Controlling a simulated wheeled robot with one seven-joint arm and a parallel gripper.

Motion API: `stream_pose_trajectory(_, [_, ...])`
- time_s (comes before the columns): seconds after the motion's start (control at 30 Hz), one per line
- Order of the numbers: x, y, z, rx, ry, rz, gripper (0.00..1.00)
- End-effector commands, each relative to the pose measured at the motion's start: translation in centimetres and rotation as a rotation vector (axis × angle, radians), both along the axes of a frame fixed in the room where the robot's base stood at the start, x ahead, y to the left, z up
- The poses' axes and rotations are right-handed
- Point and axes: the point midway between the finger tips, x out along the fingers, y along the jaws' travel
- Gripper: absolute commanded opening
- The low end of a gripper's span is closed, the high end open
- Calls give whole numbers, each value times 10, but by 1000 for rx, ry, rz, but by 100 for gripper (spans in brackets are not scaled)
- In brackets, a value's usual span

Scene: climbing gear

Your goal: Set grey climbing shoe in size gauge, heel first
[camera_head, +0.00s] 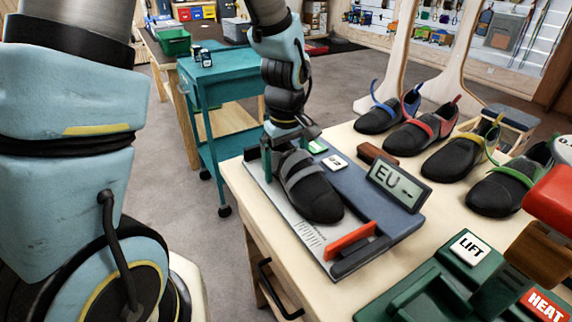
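The grey climbing shoe (315,194), black with grey straps, is at the size gauge (301,228) on the bench. Its toe points toward the gauge's red slider (350,241), with a gap between them. Its heel is at the far left end, under my gripper (287,146). My gripper points down at the heel. The wrist and shoe hide the fingertips, so I cannot tell whether they grip the shoe or stand open around it. I also cannot tell whether the heel touches the gauge's end. The gauge's display (398,186) reads "EU" and a dash.
Several dark shoes with blue, red, yellow-green and green trim (446,158) stand to the right. A green device (432,289) with LIFT and HEAT labels and a red-topped part sits at front right. A teal cart (225,96) stands behind the bench, left of my gripper.

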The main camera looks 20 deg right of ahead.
Motion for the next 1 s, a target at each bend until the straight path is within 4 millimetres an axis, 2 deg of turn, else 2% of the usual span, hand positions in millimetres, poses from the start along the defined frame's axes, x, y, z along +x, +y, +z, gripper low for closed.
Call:
stream_pose_trajectory(0.27, [0, -1, 6, -3, -3, 0, 100])
stream_pose_trajectory(0.37, [0, -1, 19, -4, -5, 0, 100])
stream_pose_trajectory(0.73, [-5, 1, 88, -3, -4, -1, 100])
stream_pose_trajectory(0.9, [-6, 2, 104, -2, -1, -1, 100])
stream_pose_trajectory(1.0, [-6, 3, 108, 0, 0, -1, 100])
